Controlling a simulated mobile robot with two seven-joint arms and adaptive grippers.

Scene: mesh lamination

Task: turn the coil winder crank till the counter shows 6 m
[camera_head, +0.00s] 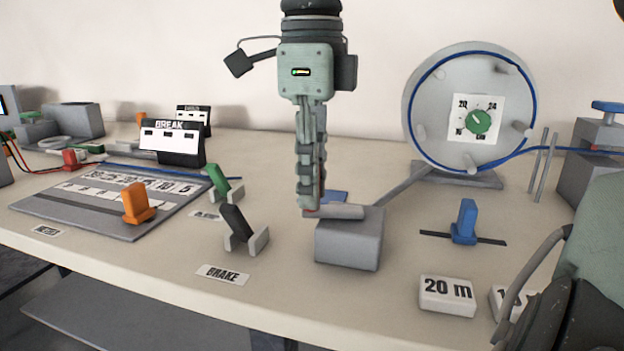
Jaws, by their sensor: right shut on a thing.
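My right gripper (311,203) comes down from the top centre, its fingers close together and shut on the crank handle (343,212). The handle is a short grey bar at the top of a grey block (349,241); the fingertips cover its left end. A large grey reel (416,120) with a blue-lined rim stands at the back right. On its face is a white dial plate (494,103) with a green knob (480,122) and marks including 20 and 24. I cannot make out a counter reading in metres. My left gripper is not in view.
A black lever (236,222) stands behind the BRAKE label (223,274), left of the block. A blue lever (465,222) and a 20 m block (447,296) are to the right. A numbered board (70,212) with an orange slider (137,204) lies left. A BREAK sign (176,158) stands behind.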

